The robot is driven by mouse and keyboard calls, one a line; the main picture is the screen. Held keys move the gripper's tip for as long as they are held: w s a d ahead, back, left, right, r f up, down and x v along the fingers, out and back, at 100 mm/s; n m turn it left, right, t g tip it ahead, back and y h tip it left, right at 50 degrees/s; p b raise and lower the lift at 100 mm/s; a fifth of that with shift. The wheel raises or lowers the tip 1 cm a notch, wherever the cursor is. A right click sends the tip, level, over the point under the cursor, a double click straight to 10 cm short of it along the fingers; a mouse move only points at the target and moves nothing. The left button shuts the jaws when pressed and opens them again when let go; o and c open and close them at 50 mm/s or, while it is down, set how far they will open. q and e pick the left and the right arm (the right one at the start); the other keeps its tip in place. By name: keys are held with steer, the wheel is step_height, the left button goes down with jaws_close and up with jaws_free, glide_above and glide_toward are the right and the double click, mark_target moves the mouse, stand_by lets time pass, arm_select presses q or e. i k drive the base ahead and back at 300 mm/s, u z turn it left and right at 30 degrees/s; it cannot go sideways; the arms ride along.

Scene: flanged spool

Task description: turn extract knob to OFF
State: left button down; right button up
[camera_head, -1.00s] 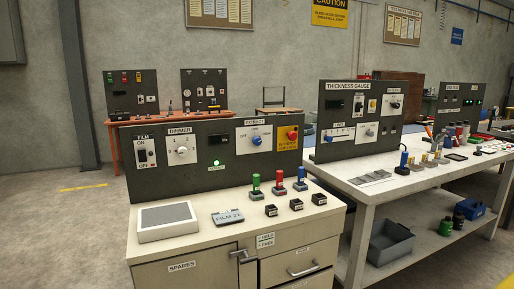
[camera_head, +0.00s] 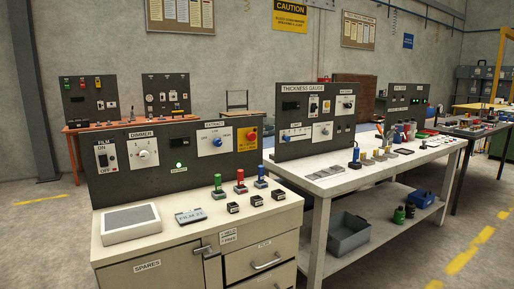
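The extract knob (camera_head: 217,142) is a blue knob on a white plate, under the EXTRACT label on the dark panel (camera_head: 190,170) at the back of the near cabinet. Small position labels surround the knob, but they are too small to read surely, so I cannot tell its setting. A green lamp (camera_head: 179,165) glows on the panel to the left of the knob. Neither of my grippers shows in the head view.
On the panel are a FILM switch (camera_head: 107,156), a DIMMER dial (camera_head: 144,153) and a red button on yellow (camera_head: 246,138). The cabinet top holds a grey pad (camera_head: 131,222), a FILM sign (camera_head: 190,215) and coloured handled pieces (camera_head: 240,182). A white table (camera_head: 345,182) stands to the right.

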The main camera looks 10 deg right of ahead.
mark_target(217, 142)
steer(key=z, duration=2.5)
steer(key=i, duration=0.15)
steer(key=u, duration=1.95)
steer(key=i, duration=1.3)
steer(key=u, duration=0.85)
